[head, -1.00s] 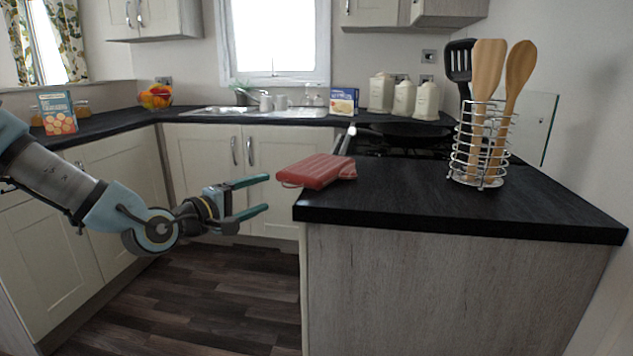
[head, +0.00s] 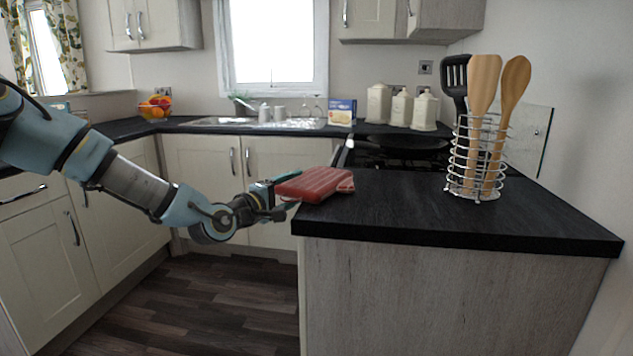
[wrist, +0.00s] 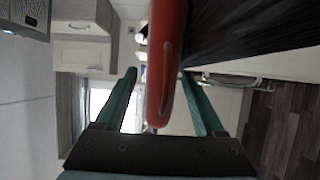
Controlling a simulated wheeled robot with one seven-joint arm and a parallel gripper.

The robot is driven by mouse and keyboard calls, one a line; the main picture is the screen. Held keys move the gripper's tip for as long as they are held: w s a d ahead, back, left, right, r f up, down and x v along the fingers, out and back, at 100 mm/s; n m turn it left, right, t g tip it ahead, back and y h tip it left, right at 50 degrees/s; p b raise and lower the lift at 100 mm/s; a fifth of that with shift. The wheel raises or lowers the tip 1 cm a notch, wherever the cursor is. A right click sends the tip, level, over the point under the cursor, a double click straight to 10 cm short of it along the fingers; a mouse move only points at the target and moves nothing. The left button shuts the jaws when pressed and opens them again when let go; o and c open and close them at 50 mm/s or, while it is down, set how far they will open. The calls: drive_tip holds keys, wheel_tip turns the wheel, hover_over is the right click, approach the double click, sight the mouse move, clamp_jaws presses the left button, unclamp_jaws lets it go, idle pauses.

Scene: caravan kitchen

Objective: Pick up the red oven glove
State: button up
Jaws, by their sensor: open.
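The red oven glove (head: 316,184) lies flat on the near left corner of the black worktop (head: 440,215), with its left end sticking out past the edge. My gripper (head: 284,191) is open at that overhanging end. In the wrist view, the red oven glove (wrist: 166,70) comes in edge-on between the two teal fingers of my gripper (wrist: 165,88), one on each side. Gaps show between the glove and both fingers at the near end. In the head view the glove hides part of the fingers.
A wire utensil holder (head: 477,165) with wooden spoons and a black spatula stands on the worktop to the right. A black pan (head: 405,141) sits on the hob behind. Canisters (head: 402,108) stand further back. The worktop right of the glove is clear.

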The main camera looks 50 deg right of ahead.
drive_tip(key=shift+c, duration=0.3)
clamp_jaws()
idle(0.3)
